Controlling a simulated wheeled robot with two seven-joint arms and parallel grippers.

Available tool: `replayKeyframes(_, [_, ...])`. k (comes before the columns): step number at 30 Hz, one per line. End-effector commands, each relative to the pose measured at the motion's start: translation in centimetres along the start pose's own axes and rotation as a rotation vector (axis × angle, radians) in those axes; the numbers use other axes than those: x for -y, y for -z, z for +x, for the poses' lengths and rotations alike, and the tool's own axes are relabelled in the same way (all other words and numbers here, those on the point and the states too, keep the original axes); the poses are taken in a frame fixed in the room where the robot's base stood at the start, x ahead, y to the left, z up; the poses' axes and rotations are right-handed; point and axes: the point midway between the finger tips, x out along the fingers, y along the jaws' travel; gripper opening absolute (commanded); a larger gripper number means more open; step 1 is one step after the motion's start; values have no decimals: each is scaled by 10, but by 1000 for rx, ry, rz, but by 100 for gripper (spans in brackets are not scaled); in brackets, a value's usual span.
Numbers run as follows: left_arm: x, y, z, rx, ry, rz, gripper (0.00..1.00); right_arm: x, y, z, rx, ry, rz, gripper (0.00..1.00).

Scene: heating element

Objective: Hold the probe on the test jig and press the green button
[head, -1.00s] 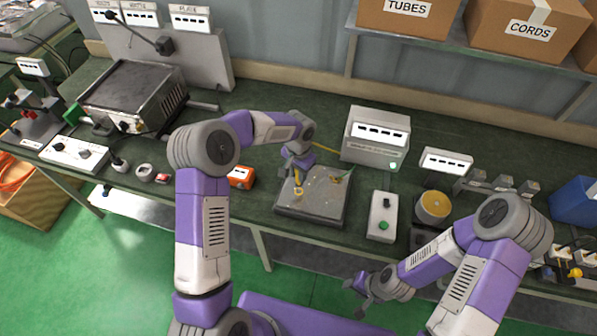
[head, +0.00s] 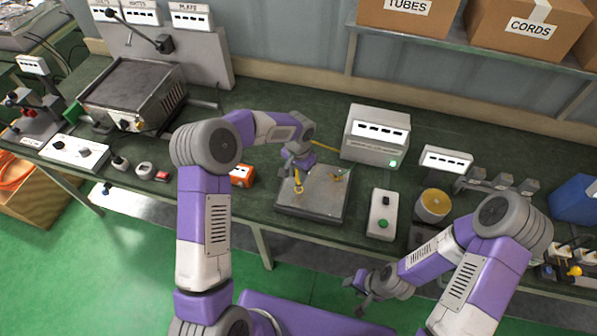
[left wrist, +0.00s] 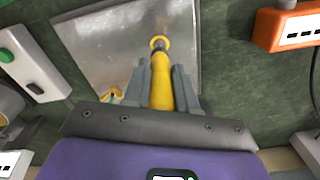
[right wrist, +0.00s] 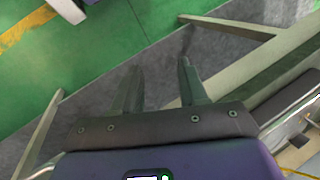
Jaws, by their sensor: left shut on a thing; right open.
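My left gripper (left wrist: 161,85) is shut on the yellow probe (left wrist: 163,92), whose ringed tip points at the grey metal plate of the test jig (left wrist: 95,50). In the head view the probe (head: 298,187) stands over the left part of the jig (head: 320,205); I cannot tell whether its tip touches the plate. A small brass-coloured piece (head: 337,175) sits on the plate's right part. The green button (head: 383,223) is on a white control box (head: 382,205) right of the jig. My right gripper (head: 362,284) is open and empty, low in front of the bench; its fingers also show in the right wrist view (right wrist: 158,75).
A white meter box (head: 376,138) with a lit green lamp stands behind the jig. An orange box (head: 242,175) is left of it. A round yellow-topped item (head: 433,205) stands right of the control box. The bench's front edge lies between my right gripper and the button.

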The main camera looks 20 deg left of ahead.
Motion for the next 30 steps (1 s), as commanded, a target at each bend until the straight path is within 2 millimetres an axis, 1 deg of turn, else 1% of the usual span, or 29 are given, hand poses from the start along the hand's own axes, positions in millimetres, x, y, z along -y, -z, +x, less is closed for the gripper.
replayKeyframes(10, [-1, -1, 2, 3, -2, 0, 0, 0, 0, 0, 0, 0, 0, 43])
replayKeyframes(11, [-1, -1, 2, 4, -2, 0, 0, 0, 0, 0, 0, 0, 0, 41])
replayKeyframes(19, [-1, -1, 2, 5, -2, 0, 0, 0, 0, 0, 0, 0, 0, 0])
replayKeyframes(30, [-1, -2, 3, 6, -3, 0, 0, 0, 0, 0, 0, 0, 0, 0])
